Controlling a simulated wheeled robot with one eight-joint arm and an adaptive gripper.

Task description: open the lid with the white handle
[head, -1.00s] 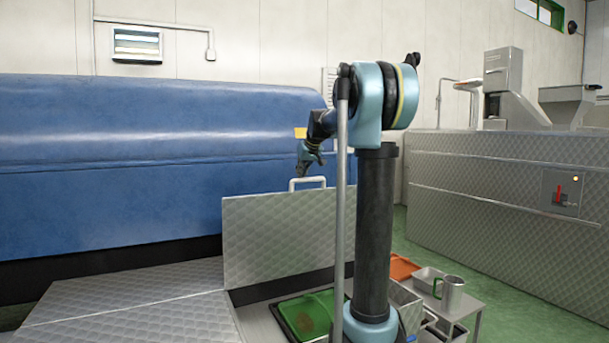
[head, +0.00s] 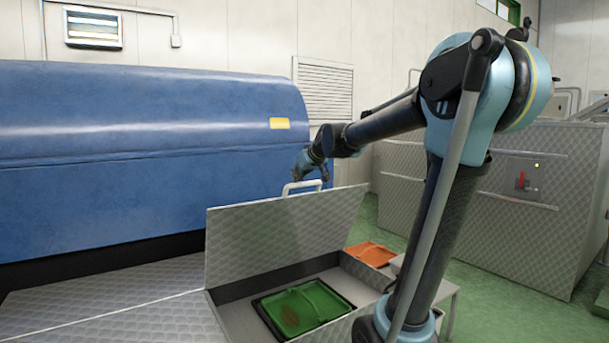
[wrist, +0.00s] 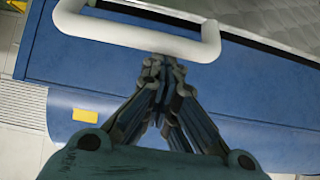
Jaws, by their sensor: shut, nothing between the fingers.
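The lid (head: 275,238) is a patterned metal plate that stands raised at the back of an open metal box (head: 240,318). Its white handle (head: 302,187) is on the top edge, and the handle's bar (wrist: 130,35) crosses the top of the wrist view. My gripper (head: 300,172) is just above and behind the handle in the head view. In the wrist view my gripper (wrist: 163,66) has its fingers together with nothing between them, its tips at the bar's lower edge. Whether they touch it I cannot tell.
A green tray (head: 325,300) lies inside the open box. An orange tray (head: 371,253) is to its right. A large blue machine (head: 140,150) stands close behind the lid. A metal-clad block (head: 490,215) is at the right, with green floor (head: 500,315) before it.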

